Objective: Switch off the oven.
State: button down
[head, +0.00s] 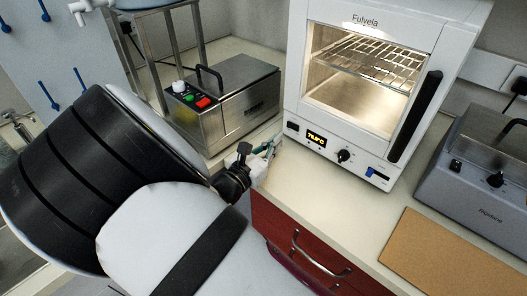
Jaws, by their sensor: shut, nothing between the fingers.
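The white oven (385,80) labelled Fulvela stands on the bench in the upper right. Its window shows a lit chamber with a wire rack. My gripper (270,147) is at the bench edge, left of and apart from the oven panel. It is small in view and partly hidden by my arm; it is shut and empty.
A steel bath (238,95) with green and red buttons stands left of the oven. A grey Ripetone unit (475,170) and a brown board (455,258) are on the right. Red drawers (310,245) with a metal handle are below. The bench strip before the oven is clear.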

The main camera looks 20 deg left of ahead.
aim_at(290, 125)
jog(key=x, duration=0.5)
jog(key=shift+w, duration=0.2)
jog(key=shift+w, duration=0.1)
jog(key=shift+w, duration=0.4)
jog(key=shift+s+a, duration=0.25)
jog(key=shift+s, duration=0.25)
jog(key=a+v, duration=0.1)
jog(key=v, duration=0.3)
jog(key=a+v, duration=0.1)
jog(key=v, duration=0.3)
jog(key=a+v, duration=0.1)
jog(key=v, duration=0.4)
jog(key=shift+w, duration=0.35)
